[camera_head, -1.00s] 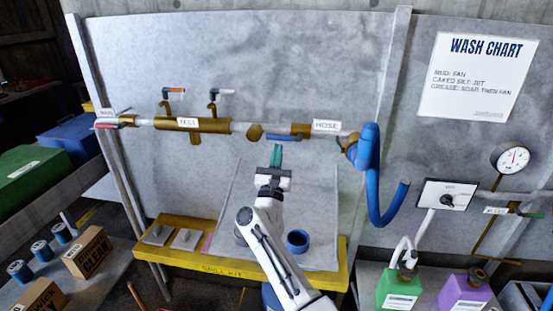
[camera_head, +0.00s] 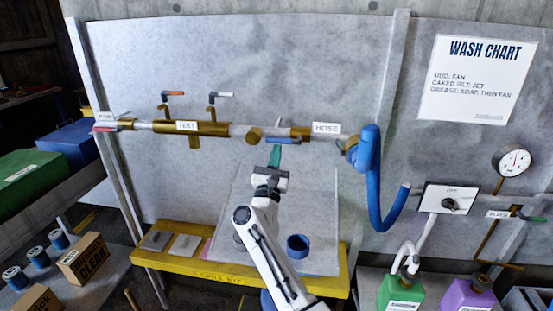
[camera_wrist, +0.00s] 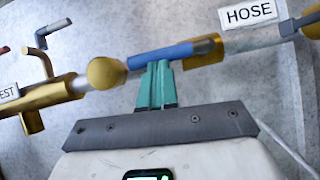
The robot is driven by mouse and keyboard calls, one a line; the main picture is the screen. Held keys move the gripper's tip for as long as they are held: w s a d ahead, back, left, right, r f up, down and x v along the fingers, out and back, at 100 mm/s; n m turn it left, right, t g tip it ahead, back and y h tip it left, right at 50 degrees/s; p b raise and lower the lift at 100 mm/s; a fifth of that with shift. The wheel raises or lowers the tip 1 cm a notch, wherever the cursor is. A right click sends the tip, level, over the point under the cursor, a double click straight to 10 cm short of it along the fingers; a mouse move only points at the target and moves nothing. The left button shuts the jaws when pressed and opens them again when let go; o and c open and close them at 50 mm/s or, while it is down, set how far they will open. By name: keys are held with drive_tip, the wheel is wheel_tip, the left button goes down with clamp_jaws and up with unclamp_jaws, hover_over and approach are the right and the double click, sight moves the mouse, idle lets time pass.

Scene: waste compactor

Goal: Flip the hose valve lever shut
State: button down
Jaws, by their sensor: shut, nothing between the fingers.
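The hose valve's blue lever (camera_head: 279,140) lies along the pipe, left of the white HOSE label (camera_head: 326,128). Its brass valve body (camera_head: 301,133) is at its right end. In the wrist view the blue lever (camera_wrist: 168,52) runs nearly level across the pipe, with the brass body (camera_wrist: 205,52) to its right. My gripper (camera_head: 274,152) is shut and empty, its teal fingers pointing up just under the lever. In the wrist view the fingertips (camera_wrist: 157,66) meet the lever's lower edge; I cannot tell whether they touch.
The TEST pipe section (camera_head: 206,128) and two small upright valves, one with an orange lever (camera_head: 173,93), are to the left. A blue hose (camera_head: 373,190) hangs at the right. The yellow spill kit tray (camera_head: 220,273) is below. The wall around my gripper is clear.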

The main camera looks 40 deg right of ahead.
sight(275, 139)
drive_tip(key=shift+w+a+r+m+g+h+b, duration=0.1)
drive_tip(key=shift+m+g+h+b, duration=0.05)
drive_tip(key=shift+m+g+b, duration=0.35)
drive_tip(key=shift+r+m+g+h+b, duration=0.15)
drive_tip(key=shift+m+g+b, duration=0.2)
drive_tip(key=shift+b, duration=0.25)
wheel_tip(275, 139, up, 4)
drive_tip(key=m+g+b, duration=0.3)
drive_tip(key=m+b, duration=0.1)
drive_tip(key=b, duration=0.1)
drive_tip(key=m+g+b, duration=0.2)
drive_tip(key=m+b, duration=0.3)
drive_tip(key=b, duration=0.1)
drive_tip(key=m+g+b, duration=0.3)
drive_tip(key=m+b, duration=0.1)
drive_tip(key=b, duration=0.2)
drive_tip(key=shift+r+m+g+h, duration=0.1)
drive_tip(key=shift+m+g+h, duration=0.15)
drive_tip(key=shift+g+h, duration=0.1)
drive_tip(key=shift+s+d+r+m+g+y+b, duration=0.4)
drive_tip(key=shift+r+m+y+b, duration=0.35)
drive_tip(key=shift+m, duration=0.55)
drive_tip(key=shift+s+d+r+m+g+y+b, duration=0.25)
drive_tip(key=shift+s+r+m+g+y+b, duration=0.3)
drive_tip(key=shift+m+b, duration=0.55)
drive_tip(key=shift+s+d+r+m+g+y+b, duration=0.35)
drive_tip(key=shift+r+m+y+b, duration=0.3)
drive_tip(key=shift+m, duration=0.85)
drive_tip(key=shift+r, duration=0.1)
